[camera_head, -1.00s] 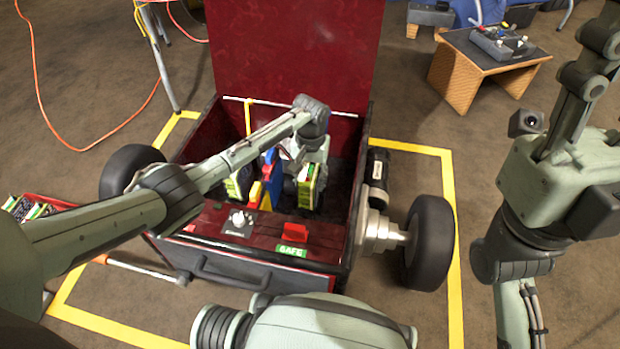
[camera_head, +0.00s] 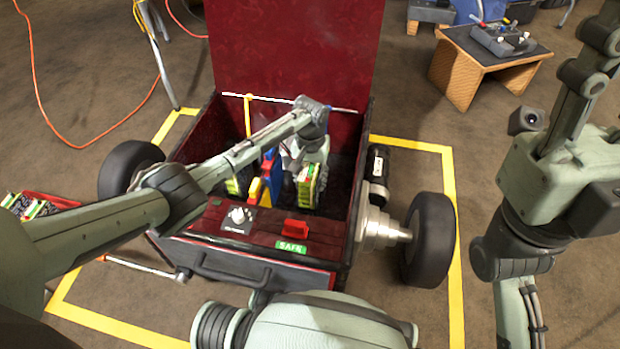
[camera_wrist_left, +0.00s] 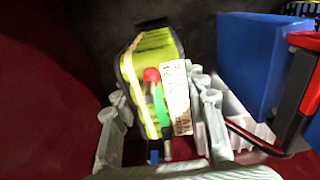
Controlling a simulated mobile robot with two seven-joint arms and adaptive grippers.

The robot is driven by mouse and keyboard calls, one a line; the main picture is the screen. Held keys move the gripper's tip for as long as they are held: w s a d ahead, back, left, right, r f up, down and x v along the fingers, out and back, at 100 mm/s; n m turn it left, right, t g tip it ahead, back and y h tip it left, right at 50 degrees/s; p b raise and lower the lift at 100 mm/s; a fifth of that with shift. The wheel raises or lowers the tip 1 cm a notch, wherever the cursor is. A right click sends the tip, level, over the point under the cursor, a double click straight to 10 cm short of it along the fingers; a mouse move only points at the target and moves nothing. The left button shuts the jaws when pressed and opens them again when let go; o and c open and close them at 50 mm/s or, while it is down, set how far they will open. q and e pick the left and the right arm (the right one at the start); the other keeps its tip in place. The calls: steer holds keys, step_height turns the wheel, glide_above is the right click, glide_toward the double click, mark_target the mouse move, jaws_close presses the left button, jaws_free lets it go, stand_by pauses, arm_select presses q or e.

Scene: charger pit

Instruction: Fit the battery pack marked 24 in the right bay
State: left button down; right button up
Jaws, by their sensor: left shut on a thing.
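A yellow-green battery pack (camera_head: 307,188) is in the right part of the open red box, right of a blue divider (camera_head: 269,168). My left gripper (camera_head: 308,166) is shut on it, reaching in from above and behind. In the left wrist view the pack (camera_wrist_left: 150,70) sits between the fingers of my left gripper (camera_wrist_left: 162,120), with red, green and blue parts and a white label that I cannot read. Its lower end is hidden in the head view, so I cannot tell whether it is seated. My right arm is at the right edge; its fingertips are not visible.
Another yellow-green pack (camera_head: 238,184) is left of the divider. A red and yellow lever (camera_head: 255,189) stands near it. The front panel carries a knob (camera_head: 238,217), a red switch (camera_head: 296,228) and a green SAFE label (camera_head: 291,247). A red tray (camera_head: 52,199) is far left.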

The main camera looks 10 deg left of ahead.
arm_select(q)
steer(key=shift+w+f, duration=0.1)
steer(key=shift+w, duration=0.05)
steer(key=c, duration=1)
jaws_free()
steer(key=shift+o, duration=1.1)
steer(key=shift+s+f, duration=0.2)
steer(key=shift+s, duration=0.05)
steer(key=r, duration=1.2)
steer(key=shift+w+r, duration=0.2)
steer(key=shift+w, duration=0.15)
